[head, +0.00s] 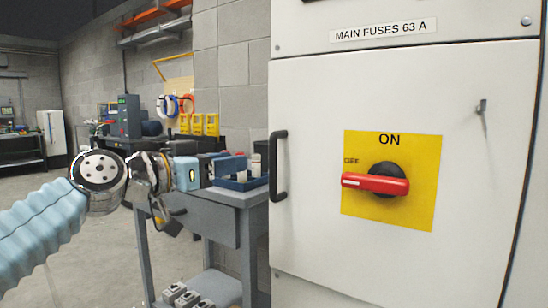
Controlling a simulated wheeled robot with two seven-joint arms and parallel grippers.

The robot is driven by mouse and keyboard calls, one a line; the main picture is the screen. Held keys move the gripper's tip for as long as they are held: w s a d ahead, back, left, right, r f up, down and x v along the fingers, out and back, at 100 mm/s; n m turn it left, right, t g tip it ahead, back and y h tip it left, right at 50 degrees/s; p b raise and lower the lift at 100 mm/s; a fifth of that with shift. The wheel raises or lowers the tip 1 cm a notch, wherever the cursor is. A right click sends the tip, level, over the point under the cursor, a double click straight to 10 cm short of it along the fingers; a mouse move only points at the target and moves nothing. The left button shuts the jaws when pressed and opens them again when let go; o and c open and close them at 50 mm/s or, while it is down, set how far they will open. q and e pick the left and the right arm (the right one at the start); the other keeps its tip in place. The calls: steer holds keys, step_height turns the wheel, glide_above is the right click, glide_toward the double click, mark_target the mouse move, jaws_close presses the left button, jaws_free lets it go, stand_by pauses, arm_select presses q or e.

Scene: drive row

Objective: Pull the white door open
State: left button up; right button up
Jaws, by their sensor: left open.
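The white door (310,220) fills the right half of the view and looks shut. Its black bar handle (278,165) stands upright at the door's left edge. A red rotary switch (375,183) on a yellow plate (420,205) has its lever lying level, its end toward the OFF mark. My left gripper (238,165) is open, left of the handle at about its height. Its blue fingers point right toward the handle and appear apart from it. Nothing shows between the fingers. My right gripper is not in view.
A small metal hook (482,107) sits at the door's upper right. The floor (100,262) at left is largely clear.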

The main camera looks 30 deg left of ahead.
mark_target(270, 156)
arm_select(q)
steer(key=x, duration=1.2)
steer(key=shift+f, duration=0.1)
jaws_close()
